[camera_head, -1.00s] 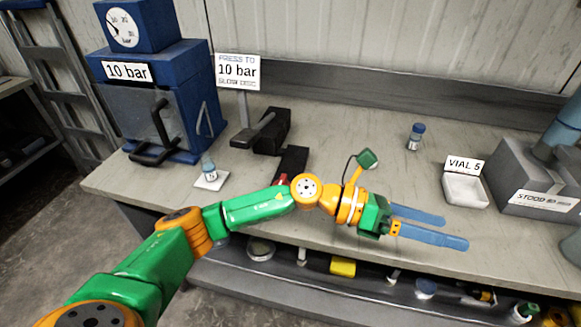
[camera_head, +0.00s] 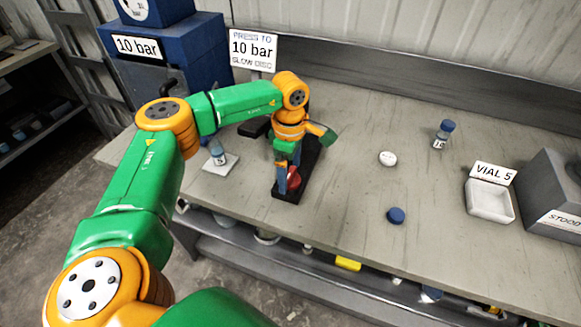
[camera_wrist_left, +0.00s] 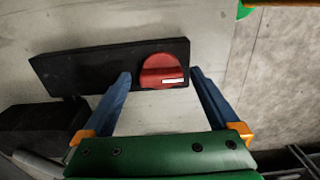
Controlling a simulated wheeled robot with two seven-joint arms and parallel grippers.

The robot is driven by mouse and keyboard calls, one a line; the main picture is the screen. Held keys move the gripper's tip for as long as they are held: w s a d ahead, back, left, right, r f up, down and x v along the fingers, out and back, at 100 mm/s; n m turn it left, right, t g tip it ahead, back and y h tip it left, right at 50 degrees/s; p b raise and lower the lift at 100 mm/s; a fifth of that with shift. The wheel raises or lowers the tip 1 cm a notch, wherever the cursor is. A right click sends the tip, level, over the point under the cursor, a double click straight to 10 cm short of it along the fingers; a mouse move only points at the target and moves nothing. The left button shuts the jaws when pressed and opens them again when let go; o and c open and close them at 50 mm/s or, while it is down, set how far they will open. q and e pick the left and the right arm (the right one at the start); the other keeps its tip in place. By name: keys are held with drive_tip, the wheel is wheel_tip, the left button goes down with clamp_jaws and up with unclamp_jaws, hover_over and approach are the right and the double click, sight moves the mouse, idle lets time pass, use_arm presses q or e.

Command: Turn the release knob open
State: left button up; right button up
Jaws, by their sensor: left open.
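The release knob (camera_wrist_left: 163,70) is red with a white mark, on a black base plate (camera_wrist_left: 85,68) lying on the bench. In the head view the knob (camera_head: 293,178) shows at the near end of the black base, partly hidden by my gripper. My left gripper (camera_head: 288,182) points down at the knob. In the left wrist view its two blue fingers (camera_wrist_left: 160,78) are open, one on each side of the knob. Whether they touch it I cannot tell. My right gripper is not in view.
A blue press marked 10 bar (camera_head: 170,55) stands at the back left, with a vial (camera_head: 216,152) on a white pad. A capped vial (camera_head: 442,134), a white disc (camera_head: 388,158), a blue cap (camera_head: 396,215) and the VIAL 5 tray (camera_head: 490,212) are to the right.

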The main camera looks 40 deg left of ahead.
use_arm(q)
drive_tip(key=shift+s+r, duration=0.1)
drive_tip(key=c, duration=1.4)
